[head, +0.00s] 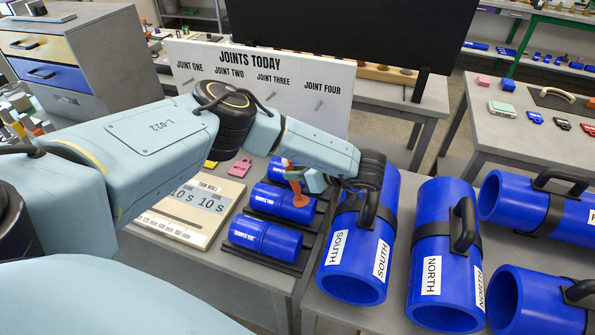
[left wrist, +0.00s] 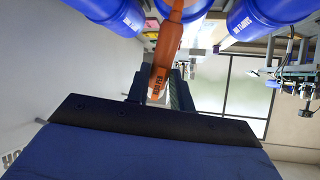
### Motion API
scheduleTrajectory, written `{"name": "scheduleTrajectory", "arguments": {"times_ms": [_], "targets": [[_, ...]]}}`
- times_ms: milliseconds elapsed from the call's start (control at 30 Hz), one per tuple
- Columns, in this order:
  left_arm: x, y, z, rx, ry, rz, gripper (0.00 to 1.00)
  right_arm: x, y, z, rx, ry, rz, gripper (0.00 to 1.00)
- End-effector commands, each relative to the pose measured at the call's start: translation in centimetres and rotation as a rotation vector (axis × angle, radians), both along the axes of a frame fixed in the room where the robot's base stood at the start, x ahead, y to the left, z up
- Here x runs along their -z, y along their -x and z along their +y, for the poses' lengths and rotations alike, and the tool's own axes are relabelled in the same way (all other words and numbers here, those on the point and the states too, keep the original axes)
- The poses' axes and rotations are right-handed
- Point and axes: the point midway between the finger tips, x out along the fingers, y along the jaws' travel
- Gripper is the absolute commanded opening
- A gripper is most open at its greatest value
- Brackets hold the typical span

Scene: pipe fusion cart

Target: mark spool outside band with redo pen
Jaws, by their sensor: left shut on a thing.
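My left gripper (head: 308,183) is shut on the orange redo pen (head: 297,188), above the small blue sample cylinders. In the left wrist view the redo pen (left wrist: 166,62) stands between the fingers, its label readable. A middle sample cylinder (head: 283,202), a front one (head: 265,238) and a partly hidden back one (head: 276,168) lie on a dark rack. I cannot tell whether the pen touches any of them. Large blue pipes with black bands and handles lie to the right, including the SOUTH pipe (head: 352,258) and NORTH pipe (head: 440,270). My right gripper is not in view.
A timer panel reading 10 S (head: 185,212) lies left of the rack, with a pink padlock-shaped piece (head: 240,167) behind it. A JOINTS TODAY board (head: 262,88) stands behind. More large pipes (head: 535,300) crowd the right side.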

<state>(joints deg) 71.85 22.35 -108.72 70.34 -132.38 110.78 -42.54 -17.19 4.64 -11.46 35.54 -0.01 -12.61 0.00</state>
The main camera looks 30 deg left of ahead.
Motion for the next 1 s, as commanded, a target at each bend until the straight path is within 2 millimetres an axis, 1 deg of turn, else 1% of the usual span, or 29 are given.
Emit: {"name": "scheduleTrajectory", "arguments": {"times_ms": [367, 467, 800, 1000], "targets": [[0.1, 0.1, 0.0, 0.002, 0.003, 0.004, 0.01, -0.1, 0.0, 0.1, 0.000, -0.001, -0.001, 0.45], [-0.4, 0.1, 0.0, 0.002, 0.002, 0.004, 0.01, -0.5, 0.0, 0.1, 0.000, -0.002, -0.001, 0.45], [-2.9, 0.0, 0.0, 0.002, 0.001, 0.001, 0.01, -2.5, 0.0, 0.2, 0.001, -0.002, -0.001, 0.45], [-3.0, 0.0, 0.0, 0.001, 0.001, 0.002, 0.01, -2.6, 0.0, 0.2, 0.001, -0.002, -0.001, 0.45]]}}
